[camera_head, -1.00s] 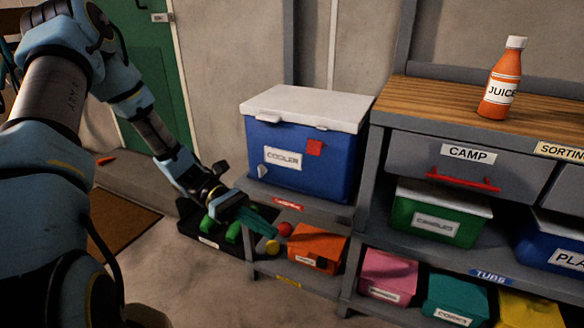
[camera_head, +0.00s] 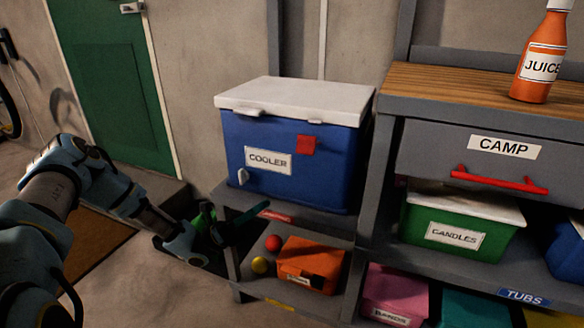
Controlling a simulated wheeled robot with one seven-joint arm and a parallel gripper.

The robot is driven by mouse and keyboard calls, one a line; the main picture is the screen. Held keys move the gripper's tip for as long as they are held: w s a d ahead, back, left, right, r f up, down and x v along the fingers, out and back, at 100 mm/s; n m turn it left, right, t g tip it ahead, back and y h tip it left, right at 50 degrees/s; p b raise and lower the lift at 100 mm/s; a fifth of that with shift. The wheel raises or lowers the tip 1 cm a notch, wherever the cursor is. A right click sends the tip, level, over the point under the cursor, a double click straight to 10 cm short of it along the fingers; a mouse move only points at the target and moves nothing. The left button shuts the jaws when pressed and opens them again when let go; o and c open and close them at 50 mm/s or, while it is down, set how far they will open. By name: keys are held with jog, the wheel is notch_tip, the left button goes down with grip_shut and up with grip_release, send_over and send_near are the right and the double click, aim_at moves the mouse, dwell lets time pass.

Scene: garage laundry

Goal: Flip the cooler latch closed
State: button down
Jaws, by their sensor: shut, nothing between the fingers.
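The blue cooler (camera_head: 290,185) with a white lid (camera_head: 300,97) stands on the upper level of a low grey shelf, and the lid looks shut. A red square piece (camera_head: 306,146) sits on its front below the lid, beside the COOLER label.
The CAMP drawer (camera_head: 480,160) and green CANDLES tub (camera_head: 462,228) are at right. An orange juice bottle (camera_head: 541,60) stands on the workbench. Floor is clear in front.

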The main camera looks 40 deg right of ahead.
jog(key=shift+s+r, duration=0.1)
send_near(309, 144)
jog(key=shift+s+d+r, duration=0.35)
jog(key=shift+s+d, duration=0.45)
jog(key=shift+s+d+r, duration=0.4)
jog(key=shift+s+d, duration=0.4)
jog(key=shift+s, duration=0.05)
jog(key=shift+r+p, duration=0.1)
jog(key=shift+p, duration=0.35)
jog(key=shift+a+r+n+t+p, duration=0.1)
jog(key=shift+r+n+t+p, duration=0.1)
jog(key=shift+n+t+p, duration=0.5)
